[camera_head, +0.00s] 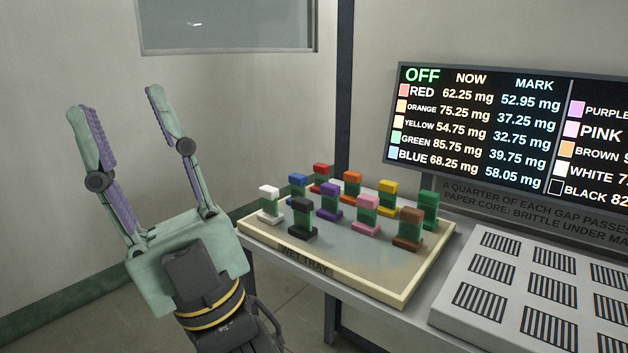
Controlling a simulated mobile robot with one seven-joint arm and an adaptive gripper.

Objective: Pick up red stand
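The red stand (321,171) is at the back of the wet tray (262,241), with a red top and a dark green middle. Its lower part is partly hidden by the blue stand (297,182) in front and to its left. The orange stand (352,182) is close on its right. My gripper (115,97) is raised at the left, in front of the wall in the picture, with its two fingers spread wide and pointing up. It is open, empty and apart from the tray.
White (269,201), black (302,222), purple (330,200), pink (367,219), yellow (387,198), brown (408,232) and green (428,209) stands crowd the tray. A striped-pad panel (450,292) lies at right, below a readout screen (480,120). The tray's front strip is clear.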

